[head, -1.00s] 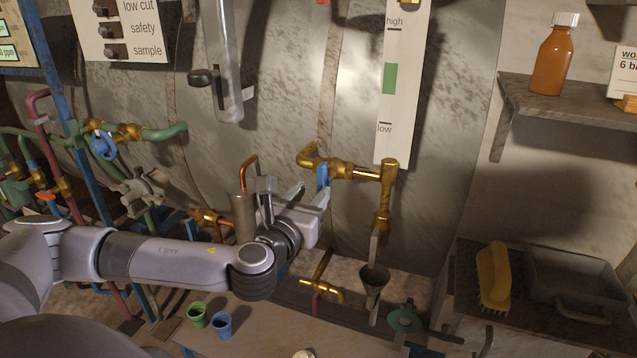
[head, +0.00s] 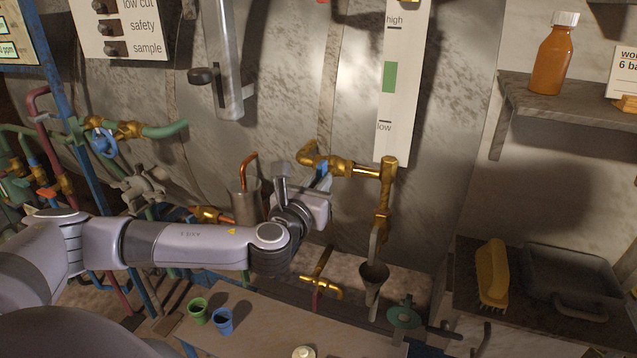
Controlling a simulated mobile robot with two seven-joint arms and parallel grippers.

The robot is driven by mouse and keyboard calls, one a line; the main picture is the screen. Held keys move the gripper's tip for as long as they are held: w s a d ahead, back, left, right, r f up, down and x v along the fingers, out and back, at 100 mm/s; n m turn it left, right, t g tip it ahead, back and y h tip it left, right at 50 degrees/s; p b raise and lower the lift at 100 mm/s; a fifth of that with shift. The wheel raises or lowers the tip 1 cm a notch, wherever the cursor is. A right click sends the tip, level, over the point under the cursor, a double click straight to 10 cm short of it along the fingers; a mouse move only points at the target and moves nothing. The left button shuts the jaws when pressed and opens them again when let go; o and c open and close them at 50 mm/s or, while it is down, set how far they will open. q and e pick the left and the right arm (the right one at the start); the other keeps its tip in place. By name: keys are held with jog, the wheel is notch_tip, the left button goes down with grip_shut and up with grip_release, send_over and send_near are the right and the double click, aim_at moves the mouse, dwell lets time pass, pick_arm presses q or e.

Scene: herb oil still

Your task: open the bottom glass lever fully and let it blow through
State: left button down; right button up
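The bottom glass lever (head: 325,169) is a small blue handle on the brass valve (head: 341,166) below the white level gauge (head: 389,125). My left gripper (head: 323,181) is right at the lever, reaching it from the lower left. The gripper body and fingers cover much of the lever, so I cannot tell whether the fingers are closed on it. The brass pipe runs right from the valve, then down to an outlet over a dark funnel (head: 374,273). No flow shows at the outlet. My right gripper is out of view.
A metal cylinder (head: 247,203) with a copper pipe stands close left of my gripper. A green cup (head: 198,311) and a blue cup (head: 222,321) stand on the bench below my arm. A yellow brush (head: 492,275) and grey tray (head: 575,283) lie at right.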

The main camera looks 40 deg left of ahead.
pick_arm(q)
jog(key=shift+s+a+f+n+b, duration=0.15)
jog(key=shift+n+b, duration=0.55)
jog(key=shift+n, duration=2.35)
jog(key=shift+w+a+f+n+b, duration=0.15)
jog(key=shift+n+b, duration=0.6)
jog(key=shift+n, duration=2.25)
jog(key=shift+s+a+f+n+b, duration=0.15)
jog(key=shift+n+b, duration=0.55)
jog(key=shift+n, duration=2.35)
jog(key=c, duration=1.1)
grip_release()
jog(key=shift+b+v, duration=0.55)
jog(key=shift+v, duration=3)
